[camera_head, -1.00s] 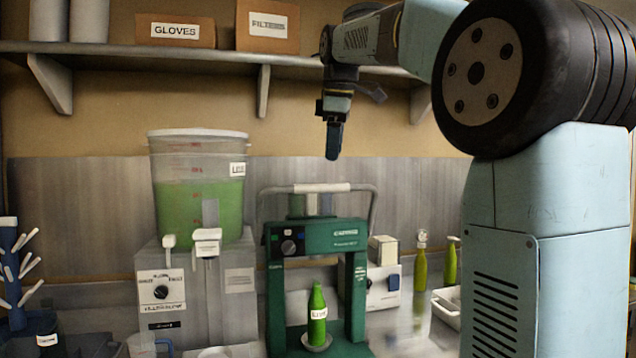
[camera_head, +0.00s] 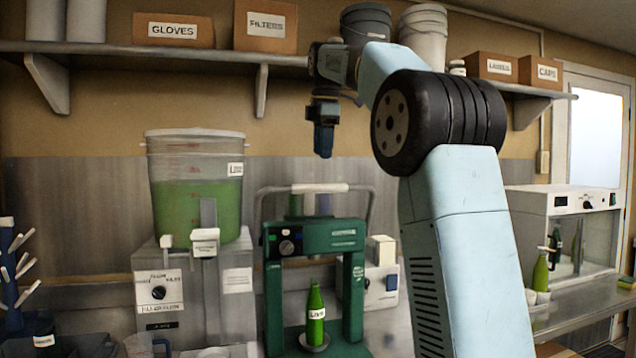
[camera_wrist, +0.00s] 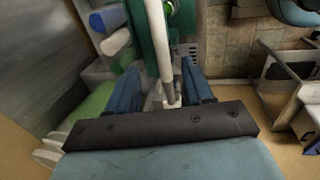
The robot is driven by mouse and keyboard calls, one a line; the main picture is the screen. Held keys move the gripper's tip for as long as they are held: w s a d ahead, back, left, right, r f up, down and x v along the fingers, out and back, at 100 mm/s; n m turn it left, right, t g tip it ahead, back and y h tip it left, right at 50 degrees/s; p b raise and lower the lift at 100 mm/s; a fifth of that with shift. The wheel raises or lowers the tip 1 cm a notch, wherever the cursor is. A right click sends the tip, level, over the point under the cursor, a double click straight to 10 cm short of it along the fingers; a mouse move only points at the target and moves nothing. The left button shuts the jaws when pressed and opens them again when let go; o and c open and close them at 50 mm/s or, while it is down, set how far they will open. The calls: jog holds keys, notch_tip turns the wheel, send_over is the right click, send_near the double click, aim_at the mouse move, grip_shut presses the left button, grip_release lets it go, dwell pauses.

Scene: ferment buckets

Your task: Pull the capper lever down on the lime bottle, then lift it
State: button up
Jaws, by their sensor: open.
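The green capper (camera_head: 315,245) stands on the bench with its U-shaped lever up. The lever's white grip (camera_head: 320,188) crosses above the frame; a pale bar of the lever also shows in the wrist view (camera_wrist: 160,45). The lime bottle (camera_head: 316,318), green with a white label, stands upright on the capper's round base pad under the frame. My gripper (camera_head: 323,154) is above the lever grip, pointing down, with a gap between. In the wrist view my gripper (camera_wrist: 160,88) has its two blue fingers apart, with the pale bar appearing between them.
A dispenser with a green-filled tank (camera_head: 196,200) stands left of the capper. A small white box device (camera_head: 382,275) is close on its right. The shelf (camera_head: 200,50) with boxes and buckets runs along the wall above. A white cabinet (camera_head: 575,225) stands far right.

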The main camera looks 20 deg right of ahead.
jog(key=f, duration=0.3)
jog(key=w+f, duration=0.1)
jog(key=f, duration=0.5)
jog(key=shift+w+f, duration=0.1)
jog(key=shift+w, duration=0.3)
grip_shut()
jog(key=shift+a, duration=0.15)
jog(key=shift+s, duration=0.15)
